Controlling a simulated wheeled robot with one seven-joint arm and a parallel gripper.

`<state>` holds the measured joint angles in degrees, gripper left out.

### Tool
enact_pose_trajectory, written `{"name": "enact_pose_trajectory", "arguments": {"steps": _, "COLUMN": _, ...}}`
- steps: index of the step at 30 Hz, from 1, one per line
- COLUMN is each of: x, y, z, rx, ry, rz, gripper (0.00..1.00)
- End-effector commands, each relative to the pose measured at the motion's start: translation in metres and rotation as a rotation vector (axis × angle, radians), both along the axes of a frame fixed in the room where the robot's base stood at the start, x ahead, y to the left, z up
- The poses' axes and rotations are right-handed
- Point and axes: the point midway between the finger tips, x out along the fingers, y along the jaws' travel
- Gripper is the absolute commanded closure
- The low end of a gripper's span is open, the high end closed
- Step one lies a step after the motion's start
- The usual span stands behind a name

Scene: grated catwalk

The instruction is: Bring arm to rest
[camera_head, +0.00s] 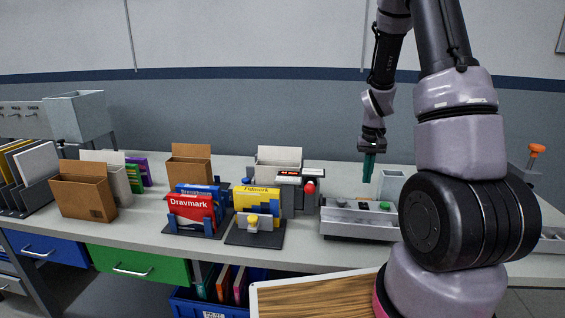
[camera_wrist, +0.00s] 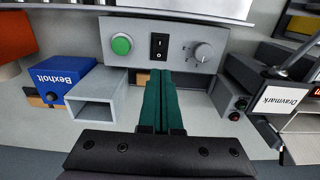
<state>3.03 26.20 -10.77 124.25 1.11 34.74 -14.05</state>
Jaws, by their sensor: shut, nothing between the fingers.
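My gripper (camera_head: 369,167) hangs from the arm above the back right part of the bench, pointing down. Its teal fingers are shut together with nothing between them. In the wrist view the closed fingers (camera_wrist: 160,100) point toward a grey control panel (camera_wrist: 165,42) with a green button, a black rocker switch and a dial. The fingers appear apart from the panel. My arm covers part of the bench's right side in the head view.
A grey open box (camera_wrist: 95,98) and a blue Bexholt box (camera_wrist: 60,80) stand beside the fingers. Red Dravmark (camera_head: 190,213) and yellow boxes (camera_head: 257,205) stand in holders mid-bench. Cardboard boxes (camera_head: 82,192) stand left. Bare bench (camera_head: 140,215) lies between them.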

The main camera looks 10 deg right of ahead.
Motion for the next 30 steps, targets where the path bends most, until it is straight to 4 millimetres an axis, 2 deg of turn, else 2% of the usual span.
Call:
{"name": "enact_pose_trajectory", "arguments": {"steps": 5, "x": -0.003, "y": 0.019, "z": 0.056, "rx": 0.025, "ry": -0.083, "rz": -0.016, "gripper": 1.00}}
{"name": "enact_pose_trajectory", "arguments": {"steps": 8, "x": -0.013, "y": 0.035, "z": 0.101, "rx": 0.048, "ry": -0.150, "rz": -0.030, "gripper": 1.00}}
{"name": "enact_pose_trajectory", "arguments": {"steps": 12, "x": -0.036, "y": 0.057, "z": 0.158, "rx": 0.081, "ry": -0.242, "rz": -0.045, "gripper": 1.00}}
{"name": "enact_pose_trajectory", "arguments": {"steps": 18, "x": -0.081, "y": 0.087, "z": 0.226, "rx": 0.125, "ry": -0.367, "rz": -0.058, "gripper": 1.00}}
{"name": "enact_pose_trajectory", "arguments": {"steps": 24, "x": -0.136, "y": 0.111, "z": 0.274, "rx": 0.164, "ry": -0.487, "rz": -0.066, "gripper": 1.00}}
{"name": "enact_pose_trajectory", "arguments": {"steps": 30, "x": -0.180, "y": 0.127, "z": 0.297, "rx": 0.191, "ry": -0.570, "rz": -0.071, "gripper": 1.00}}
